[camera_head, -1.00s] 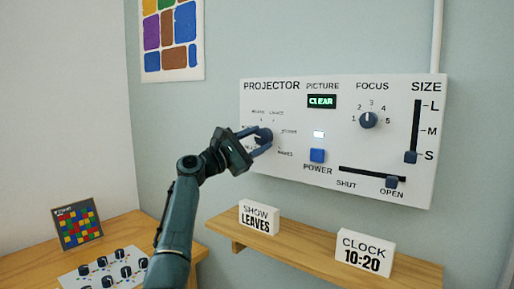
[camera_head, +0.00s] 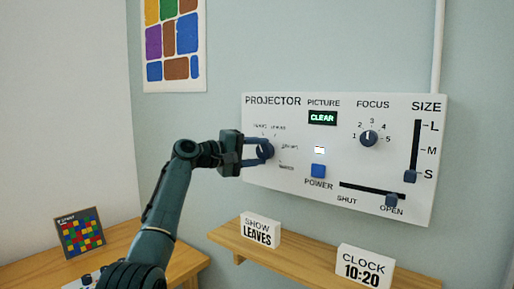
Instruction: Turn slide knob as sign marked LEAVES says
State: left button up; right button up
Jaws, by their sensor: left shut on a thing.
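The white projector panel (camera_head: 290,185) is on the wall. Its slide knob (camera_head: 265,150) is a dark round dial at the panel's left, ringed by small labels too blurred to read surely. My left gripper (camera_head: 259,151) is shut on this knob, reaching it from the left. The fingers and wrist hide part of the dial and its left labels, so I cannot tell where it points. The sign reading SHOW LEAVES (camera_head: 260,231) stands on the wooden shelf below the panel. My right gripper is not in view.
The panel also has a focus knob (camera_head: 368,138), a blue power button (camera_head: 318,170), a shut/open slider (camera_head: 391,199) at OPEN and a size slider (camera_head: 410,176) at S. The picture display (camera_head: 322,118) reads CLEAR.

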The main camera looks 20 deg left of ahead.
pick_arm(q)
jog(key=m, duration=0.1)
jog(key=m+y+p, duration=0.1)
jog(key=shift+r+m+g, duration=0.3)
jog(key=shift+g, duration=0.1)
jog(key=m+y+p, duration=0.1)
jog(key=m+p, duration=0.1)
jog(key=shift+d+r+m+y, duration=0.1)
jog(key=shift+m+y, duration=0.2)
jog(key=shift+s+m+y+p, duration=0.1)
jog(key=shift+m+y+p, duration=0.3)
jog(key=shift+m+p, duration=0.3)
jog(key=shift+d+m+y, duration=0.1)
jog(key=shift+m+y, duration=0.2)
jog(key=shift+m, duration=0.3)
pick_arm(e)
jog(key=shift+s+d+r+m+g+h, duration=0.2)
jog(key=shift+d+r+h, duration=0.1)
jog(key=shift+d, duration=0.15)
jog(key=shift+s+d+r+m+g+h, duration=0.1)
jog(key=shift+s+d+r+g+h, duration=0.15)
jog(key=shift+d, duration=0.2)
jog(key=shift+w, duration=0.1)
pick_arm(q)
jog(key=o, duration=1)
jog(key=shift+c, duration=0.2)
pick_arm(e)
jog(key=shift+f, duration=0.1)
